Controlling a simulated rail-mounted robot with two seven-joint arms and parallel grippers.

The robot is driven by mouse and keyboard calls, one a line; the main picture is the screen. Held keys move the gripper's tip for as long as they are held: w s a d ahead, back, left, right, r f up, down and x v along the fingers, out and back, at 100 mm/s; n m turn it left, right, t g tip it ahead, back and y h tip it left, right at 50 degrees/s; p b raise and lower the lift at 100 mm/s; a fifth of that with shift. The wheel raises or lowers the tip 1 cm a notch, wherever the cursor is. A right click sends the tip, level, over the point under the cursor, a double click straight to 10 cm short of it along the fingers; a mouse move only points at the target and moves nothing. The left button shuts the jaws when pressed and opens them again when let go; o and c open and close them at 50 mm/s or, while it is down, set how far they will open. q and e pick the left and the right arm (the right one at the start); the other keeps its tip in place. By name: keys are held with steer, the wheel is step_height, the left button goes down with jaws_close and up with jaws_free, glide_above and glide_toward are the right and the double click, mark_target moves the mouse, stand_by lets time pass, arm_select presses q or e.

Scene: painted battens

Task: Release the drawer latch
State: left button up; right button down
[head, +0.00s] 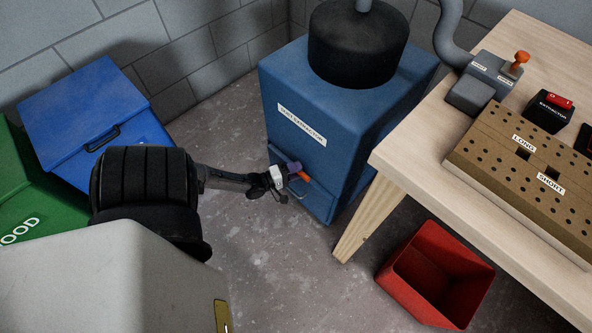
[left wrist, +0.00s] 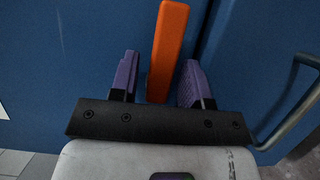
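The orange drawer latch (head: 303,176) is on the front of the blue dust extractor (head: 293,100). In the left wrist view the latch (left wrist: 168,48) is a long orange bar, nearly upright in the picture. My left gripper (head: 292,169) is at the latch. Its two purple fingers (left wrist: 158,78) stand on either side of the bar's lower end in the left wrist view, with a small gap showing on each side. The blue drawer (head: 318,200) is low on the extractor, with a metal handle (left wrist: 293,105) right of the fingers. My right gripper is not in view.
A wooden table (head: 412,160) stands at the right, with a perforated brown block (head: 490,145) and a switch box on it. A red bin (head: 445,262) is on the floor below. Blue (head: 80,100) and green (head: 35,205) bins stand at the left.

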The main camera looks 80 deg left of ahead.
arm_select(q)
steer(key=shift+o, duration=0.4)
steer(key=shift+s, duration=0.1)
steer(key=s+d+p, duration=0.1)
steer(key=s+p, duration=0.2)
steer(key=s, duration=1)
steer(key=shift+s+d+p, duration=0.3)
steer(key=shift+d, duration=0.1)
